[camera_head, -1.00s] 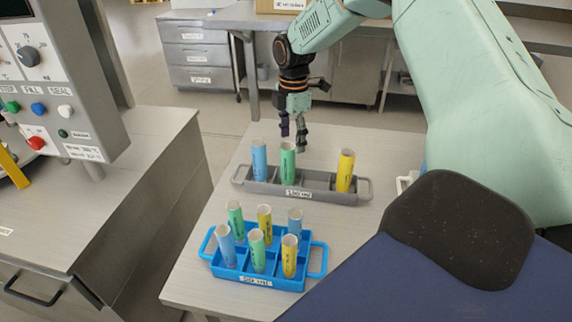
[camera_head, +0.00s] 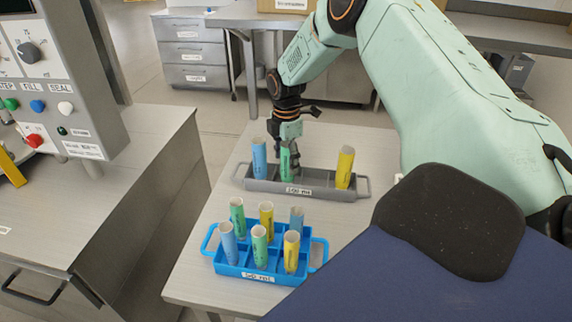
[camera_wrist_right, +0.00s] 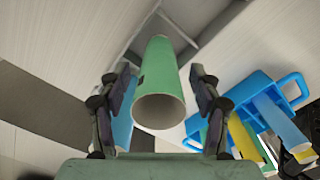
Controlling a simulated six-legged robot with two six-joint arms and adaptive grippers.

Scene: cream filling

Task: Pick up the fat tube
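A grey rack (camera_head: 318,188) on the table holds a light blue tube (camera_head: 259,158), a green tube (camera_head: 288,172) and a yellow tube (camera_head: 345,168), all standing upright. My right gripper (camera_head: 287,152) is at the green tube in the grey rack, pointing down from behind. In the right wrist view the green tube (camera_wrist_right: 160,85) stands between the two fingers of the right gripper (camera_wrist_right: 163,80), with a gap on each side. The light blue tube (camera_wrist_right: 122,125) is partly hidden behind the left finger there. I do not make out my left gripper.
A machine panel (camera_head: 55,70) with buttons stands at the left. The table is clear behind the grey rack.

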